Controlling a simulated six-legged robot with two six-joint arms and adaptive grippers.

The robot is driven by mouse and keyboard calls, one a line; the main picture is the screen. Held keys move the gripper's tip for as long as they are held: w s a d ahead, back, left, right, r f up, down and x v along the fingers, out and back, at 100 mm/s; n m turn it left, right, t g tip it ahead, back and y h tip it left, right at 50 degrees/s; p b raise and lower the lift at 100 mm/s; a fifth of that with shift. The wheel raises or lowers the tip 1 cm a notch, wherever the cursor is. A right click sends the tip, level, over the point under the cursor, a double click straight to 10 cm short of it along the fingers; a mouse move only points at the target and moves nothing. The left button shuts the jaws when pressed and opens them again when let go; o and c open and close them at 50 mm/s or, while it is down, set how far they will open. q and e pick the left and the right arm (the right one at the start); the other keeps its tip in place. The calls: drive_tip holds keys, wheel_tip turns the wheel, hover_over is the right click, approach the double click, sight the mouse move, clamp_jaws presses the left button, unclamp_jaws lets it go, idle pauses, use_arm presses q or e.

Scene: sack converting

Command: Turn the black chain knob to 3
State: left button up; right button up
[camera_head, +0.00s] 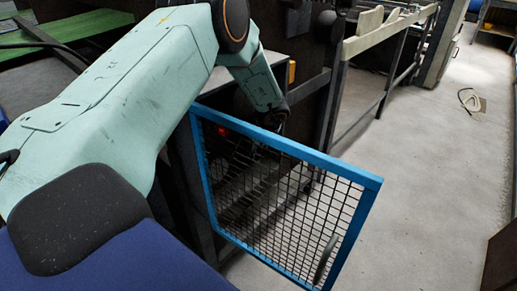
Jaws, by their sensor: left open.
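My left arm, pale green, comes in from the left and bends down behind the top edge of a blue-framed mesh guard door (272,142). My left gripper (279,122) is dark and small, and mostly hidden against the dark machine behind that edge. Its jaws are open. I cannot make out the black chain knob; the arm, the door and the shadow cover much of that machine area. A small red light (222,131) glows behind the mesh, left of the gripper. My right gripper does not show.
The mesh door stands out toward the aisle, with a handle (326,258) near its lower right. A pale rail (384,36) runs back along the machine. The grey floor (430,170) at right is mostly clear, with a small coiled item (471,100) on it.

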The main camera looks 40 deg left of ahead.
use_arm(q)
drive_tip(key=shift+d+r, duration=0.1)
drive_tip(key=shift+d, duration=0.05)
drive_tip(key=c, duration=0.4)
clamp_jaws()
drive_tip(key=shift+a+r+p, duration=0.15)
drive_tip(key=shift+a+p, duration=0.05)
drive_tip(key=shift+p, duration=0.4)
drive_tip(key=shift+w+g+p, duration=0.1)
drive_tip(key=shift+g+p, duration=0.3)
drive_tip(key=shift+g, duration=0.1)
drive_tip(key=shift+w, duration=0.1)
drive_tip(key=shift+w+f+g+b, duration=0.1)
drive_tip(key=shift+f+g+b, duration=0.2)
drive_tip(key=shift+g+b, duration=0.4)
drive_tip(key=shift+r+m+b, duration=0.15)
drive_tip(key=shift+m+b, duration=0.15)
drive_tip(key=shift+b, duration=0.05)
